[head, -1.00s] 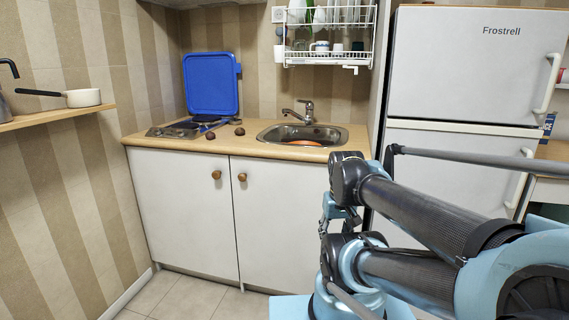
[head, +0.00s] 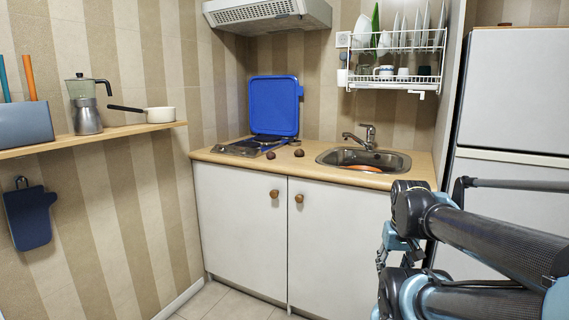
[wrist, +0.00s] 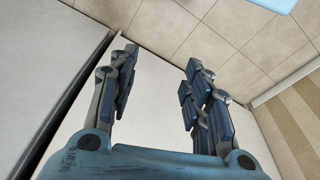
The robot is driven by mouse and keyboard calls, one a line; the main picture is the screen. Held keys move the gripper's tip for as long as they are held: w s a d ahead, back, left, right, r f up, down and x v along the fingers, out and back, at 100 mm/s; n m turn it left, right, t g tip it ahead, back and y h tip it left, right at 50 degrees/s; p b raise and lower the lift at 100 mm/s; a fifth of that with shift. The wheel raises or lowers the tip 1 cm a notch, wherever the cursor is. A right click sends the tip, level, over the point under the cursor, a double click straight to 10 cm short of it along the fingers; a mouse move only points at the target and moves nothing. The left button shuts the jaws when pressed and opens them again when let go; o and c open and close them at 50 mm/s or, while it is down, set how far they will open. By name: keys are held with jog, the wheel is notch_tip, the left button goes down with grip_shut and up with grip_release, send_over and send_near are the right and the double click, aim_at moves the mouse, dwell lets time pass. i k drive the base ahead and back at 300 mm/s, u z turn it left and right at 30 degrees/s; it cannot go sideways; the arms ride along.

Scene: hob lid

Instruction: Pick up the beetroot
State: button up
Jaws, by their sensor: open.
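Two small dark reddish-brown round things lie on the wooden counter: one (head: 271,155) by the hob's front right corner, the other (head: 299,153) a little further right. Either could be the beetroot; they are too small to tell apart. My gripper shows in the wrist view (wrist: 160,62) with its two fingers spread and nothing between them. It hangs below counter height, in front of the cabinet and well to the right of the two round things. No round thing shows in the wrist view.
A blue lid (head: 274,106) stands upright behind the hob (head: 236,148). A sink (head: 345,157) with something orange inside is to the right, under a dish rack (head: 395,83). A wall shelf (head: 90,138) holds a moka pot (head: 86,105) and saucepan (head: 160,121).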

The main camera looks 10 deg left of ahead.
aim_at(271, 155)
jog(key=z, duration=1.7)
jog(key=k, duration=0.95)
jog(key=u, duration=1.7)
jog(key=i, duration=0.7)
jog(key=u, duration=0.1)
